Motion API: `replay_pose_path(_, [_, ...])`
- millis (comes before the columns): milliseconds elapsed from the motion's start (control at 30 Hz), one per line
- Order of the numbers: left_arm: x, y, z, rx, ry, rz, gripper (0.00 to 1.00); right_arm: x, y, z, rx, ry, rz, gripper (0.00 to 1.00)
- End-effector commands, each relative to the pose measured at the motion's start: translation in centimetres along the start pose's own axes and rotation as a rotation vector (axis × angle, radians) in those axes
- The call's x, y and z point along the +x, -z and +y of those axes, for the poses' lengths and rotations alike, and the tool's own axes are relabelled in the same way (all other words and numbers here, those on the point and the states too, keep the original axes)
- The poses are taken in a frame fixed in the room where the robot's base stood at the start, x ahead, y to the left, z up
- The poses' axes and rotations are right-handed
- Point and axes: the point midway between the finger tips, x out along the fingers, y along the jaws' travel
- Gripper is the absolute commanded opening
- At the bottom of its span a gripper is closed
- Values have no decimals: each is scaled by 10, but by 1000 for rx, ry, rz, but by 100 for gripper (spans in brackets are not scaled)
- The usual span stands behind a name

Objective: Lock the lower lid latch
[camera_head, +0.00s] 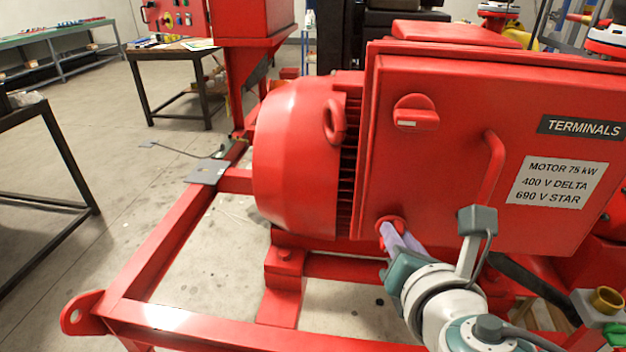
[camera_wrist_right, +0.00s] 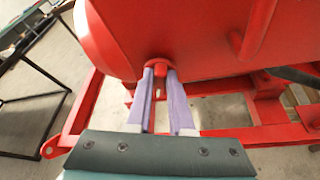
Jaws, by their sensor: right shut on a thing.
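The red terminal box lid (camera_head: 450,150) carries an upper latch (camera_head: 416,113), a round knob with a pale mark, and a handle (camera_head: 491,165). The lower lid latch (camera_head: 389,221) is a red round knob at the lid's lower left corner. It also shows in the right wrist view (camera_wrist_right: 158,67). My right gripper (camera_head: 392,232) reaches up from below with its pale purple fingers on the lower latch. In the right wrist view the fingertips (camera_wrist_right: 160,71) sit on both sides of the latch's grip. They hide part of it. My left gripper is not in view.
The red motor (camera_head: 296,150) with a lifting eye stands left of the box. The red skid frame (camera_head: 165,265) runs below and to the left. Dark tables (camera_head: 170,65) stand farther left. The floor inside the frame is mostly clear.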

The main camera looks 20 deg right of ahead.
Motion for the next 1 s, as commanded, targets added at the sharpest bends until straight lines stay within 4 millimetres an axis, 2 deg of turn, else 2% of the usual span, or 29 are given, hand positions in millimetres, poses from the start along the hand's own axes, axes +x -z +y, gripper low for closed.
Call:
replay_pose_path(33, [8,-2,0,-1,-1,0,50,2,3,-5,39,-13,-1,0])
replay_pose_path(467, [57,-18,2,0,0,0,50,4,8,-13,419,-170,-4,0])
replay_pose_path(1000, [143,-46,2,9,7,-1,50,7,15,-21,878,-356,-6,0])
